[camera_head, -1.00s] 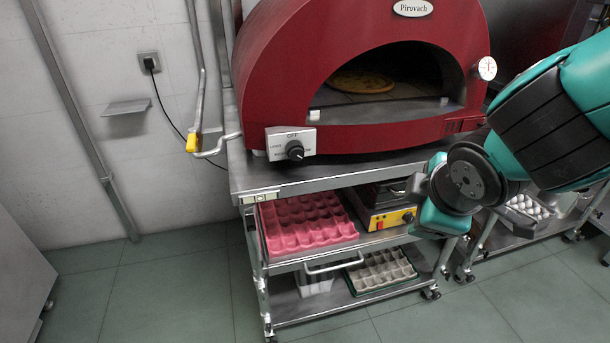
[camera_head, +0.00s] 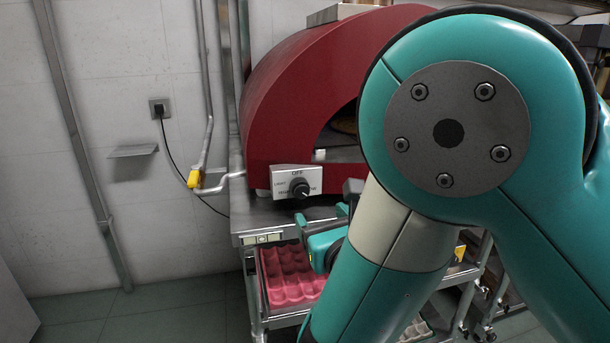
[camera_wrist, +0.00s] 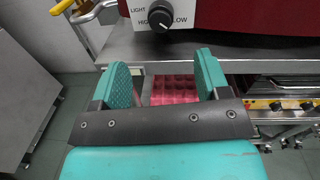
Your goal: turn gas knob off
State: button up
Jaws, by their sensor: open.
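The gas knob (camera_head: 299,188) is a round black dial on a light grey control plate (camera_head: 285,179) at the front left of the red oven. The plate is marked OFF at the top and LIGHT at the left. The knob also shows at the top of the wrist view (camera_wrist: 160,18), with LIGHT, HIGH and LOW around it. My gripper (camera_wrist: 166,75) is open and empty, its two teal fingers apart and below the knob, not touching it. In the head view my gripper (camera_head: 343,210) is mostly hidden behind my arm, near the counter's front edge.
The red pizza oven (camera_head: 300,100) stands on a steel stand (camera_head: 250,222). A pink egg tray (camera_head: 290,275) lies on the shelf below. A yellow-handled pipe valve (camera_head: 195,179) is on the wall to the left. Open floor lies at the lower left.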

aim_at(304, 191)
jog(key=p+x, duration=0.2)
jog(key=p, duration=0.1)
jog(key=p+x, duration=0.2)
jog(key=p, duration=0.2)
jog(key=p+x, duration=0.2)
jog(key=p, duration=0.1)
jog(key=shift+w+r, duration=0.2)
jog(key=shift+r, duration=0.15)
jog(key=p+x, duration=0.4)
jog(key=p, duration=0.1)
jog(key=shift+w+f, duration=0.3)
jog(key=shift+f, duration=0.05)
jog(key=shift+w+a+f, duration=0.1)
jog(key=shift+w+a, duration=0.2)
jog(key=shift+w, duration=0.3)
jog(key=c, duration=0.9)
